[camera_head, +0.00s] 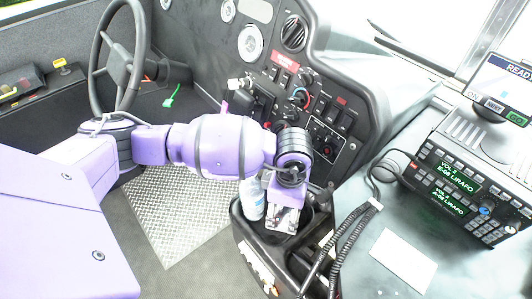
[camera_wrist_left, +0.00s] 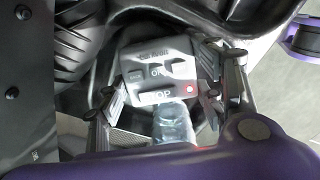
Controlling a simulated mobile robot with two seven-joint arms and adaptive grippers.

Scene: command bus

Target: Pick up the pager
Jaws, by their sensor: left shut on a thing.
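The pager, a grey block with lettered buttons and a red dot, shows in the left wrist view (camera_wrist_left: 160,66). It sits between the two fingers of my left gripper (camera_wrist_left: 166,92). In the head view my left gripper (camera_head: 284,212) points down into the black console bin, with its wrist above it. The gripper is shut on the pager. In the head view the pager is mostly hidden by the gripper and wrist. My right gripper is not in view.
A clear bottle (camera_head: 252,199) stands in the bin (camera_head: 240,222) close beside the gripper; it also shows in the wrist view (camera_wrist_left: 173,124). Black coiled cords (camera_head: 345,245) hang at the bin's right. The dashboard (camera_head: 335,105) rises behind, and a radio (camera_head: 465,180) sits right.

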